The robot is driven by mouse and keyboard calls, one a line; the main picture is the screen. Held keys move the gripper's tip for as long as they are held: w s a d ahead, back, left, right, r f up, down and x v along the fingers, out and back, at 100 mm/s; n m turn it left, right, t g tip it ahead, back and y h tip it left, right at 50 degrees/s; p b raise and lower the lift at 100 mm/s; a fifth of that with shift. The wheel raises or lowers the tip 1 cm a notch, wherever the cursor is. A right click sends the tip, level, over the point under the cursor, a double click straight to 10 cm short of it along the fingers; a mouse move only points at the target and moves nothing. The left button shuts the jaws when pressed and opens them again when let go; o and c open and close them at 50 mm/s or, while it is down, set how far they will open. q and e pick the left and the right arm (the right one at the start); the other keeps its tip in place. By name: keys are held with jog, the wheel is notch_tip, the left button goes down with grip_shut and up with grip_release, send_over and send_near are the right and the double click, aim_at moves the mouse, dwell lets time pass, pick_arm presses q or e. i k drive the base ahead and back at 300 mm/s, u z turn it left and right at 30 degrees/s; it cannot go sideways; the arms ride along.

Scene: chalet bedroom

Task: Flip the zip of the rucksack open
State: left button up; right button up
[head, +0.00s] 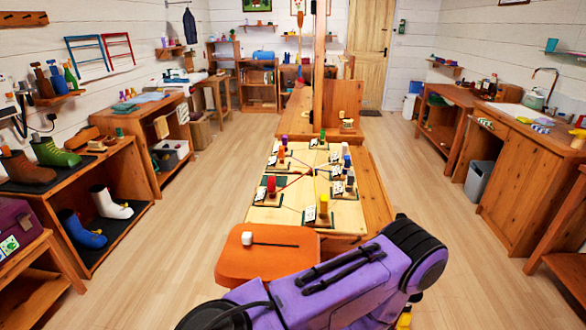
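A dark purple bag with coloured patches (17,228) stands on a wooden shelf unit at the far left edge, cut off by the frame. It may be the rucksack; its zip cannot be made out. One of my arms, purple with black joints, crosses the bottom middle of the head view and hides what is behind it.
An orange panel (240,268) with a white block and dark slot lies ahead. Beyond it is a board table (295,217) with coloured pegs. Boots fill the left shelves (135,190); a counter (515,190) stands right. Floor is free on both sides (180,215).

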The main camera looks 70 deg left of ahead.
aim_at(247, 236)
jog(key=z, duration=0.05)
jog(key=k, duration=0.2)
jog(key=u, duration=2.1)
jog(key=k, duration=0.5)
jog(key=z, duration=0.75)
jog(key=i, duration=0.6)
jog(key=u, duration=0.6)
